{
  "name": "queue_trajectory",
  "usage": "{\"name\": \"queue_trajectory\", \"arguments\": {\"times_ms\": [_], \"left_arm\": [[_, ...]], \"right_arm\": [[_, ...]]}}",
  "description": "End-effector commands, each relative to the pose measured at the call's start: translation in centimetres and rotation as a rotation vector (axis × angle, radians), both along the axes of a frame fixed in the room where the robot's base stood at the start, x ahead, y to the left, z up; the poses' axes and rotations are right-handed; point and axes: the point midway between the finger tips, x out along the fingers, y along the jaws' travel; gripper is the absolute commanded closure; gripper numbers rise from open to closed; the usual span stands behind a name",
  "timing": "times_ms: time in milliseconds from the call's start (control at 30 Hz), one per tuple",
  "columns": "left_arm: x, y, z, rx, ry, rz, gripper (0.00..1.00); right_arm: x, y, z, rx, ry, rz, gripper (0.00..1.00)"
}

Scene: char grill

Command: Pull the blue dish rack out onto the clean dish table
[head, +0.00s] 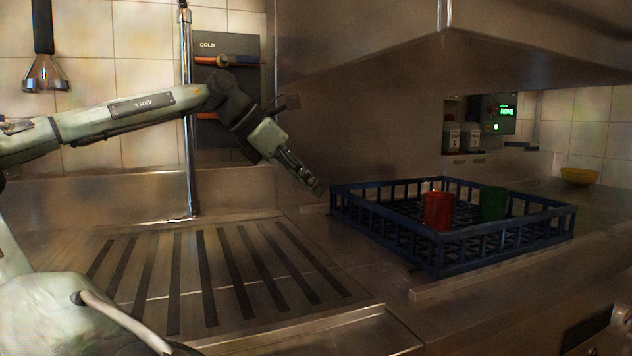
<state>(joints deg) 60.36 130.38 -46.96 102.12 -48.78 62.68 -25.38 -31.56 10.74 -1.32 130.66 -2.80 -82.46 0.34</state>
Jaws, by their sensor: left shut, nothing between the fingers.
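The blue dish rack (405,237) sits on the steel surface under the raised hood of the dishwasher. It holds a red cup (438,211) and a green cup (492,203), both upright. My left gripper (318,188) is shut and empty, pointing down and right. Its tips are close to the rack's left corner; I cannot tell whether they touch it. My right gripper is not in view.
A slatted steel drainboard (215,275) lies to the left, with nothing on it. The steel hood (500,40) hangs above the rack. A yellow bowl (580,176) stands on the right counter (600,203). A vertical pipe (188,120) rises behind my left arm.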

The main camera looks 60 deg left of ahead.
Motion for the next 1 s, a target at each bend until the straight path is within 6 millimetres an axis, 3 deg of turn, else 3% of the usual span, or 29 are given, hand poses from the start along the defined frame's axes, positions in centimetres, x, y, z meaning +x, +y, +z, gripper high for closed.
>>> {"name": "queue_trajectory", "arguments": {"times_ms": [300, 600, 1000], "left_arm": [[4.9, -0.6, -4.9, -0.003, 0.002, -0.004, 1.00], [8.5, -0.8, -4.8, -0.001, 0.000, -0.001, 1.00], [8.9, -0.8, -4.9, -0.001, 0.000, 0.000, 1.00]], "right_arm": [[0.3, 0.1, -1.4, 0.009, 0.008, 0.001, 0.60], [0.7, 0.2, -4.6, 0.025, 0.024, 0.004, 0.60], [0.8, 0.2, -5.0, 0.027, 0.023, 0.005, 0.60]]}}
